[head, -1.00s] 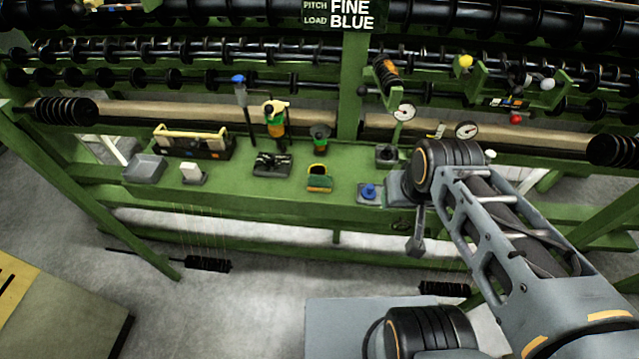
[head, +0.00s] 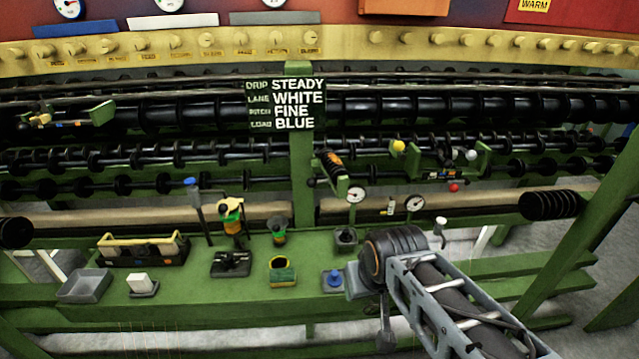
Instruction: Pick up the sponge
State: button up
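The sponge appears to be the small yellow and dark green block (head: 283,270) on the green bench, near the middle of the head view. It stands apart from its neighbours. My arm comes in from the lower right, and its wrist is to the right of the block. The grey end piece that seems to be my gripper (head: 385,338) hangs below the wrist, to the right of and lower than the block, clear of it. Its fingers are too small to make out.
Left of the block are a black-based stand (head: 231,263), a white block on a small dish (head: 139,283) and a grey tray (head: 84,286). A blue knob (head: 333,278) lies between the block and my wrist. Spool racks (head: 440,155) fill the back.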

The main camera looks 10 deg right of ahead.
aim_at(285, 277)
jog(key=u, duration=2.1)
jog(key=i, duration=1.8)
jog(key=z, duration=3.15)
